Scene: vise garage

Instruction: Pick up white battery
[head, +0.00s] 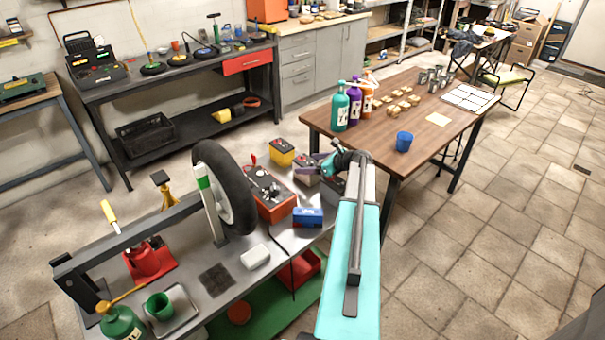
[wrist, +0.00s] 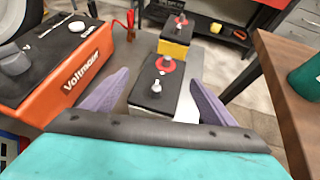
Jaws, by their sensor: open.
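The white battery (wrist: 156,102) has a white body, a black top and a red-ringed terminal. It stands upright on the grey workbench (head: 222,283), and in the head view it (head: 304,179) is partly covered by my gripper. My gripper (wrist: 158,78) is open, with its purple fingers to the left and right of the battery. In the head view my gripper (head: 313,166) is over the bench's far right part. Whether the fingers touch the battery cannot be told.
A yellow battery (head: 281,152) stands just beyond the white one. An orange-red Voltmaster charger (wrist: 77,67) is close on the left. A blue box (head: 308,217) and a mounted wheel (head: 224,188) are nearer. A wooden table (head: 425,125) with bottles stands to the right.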

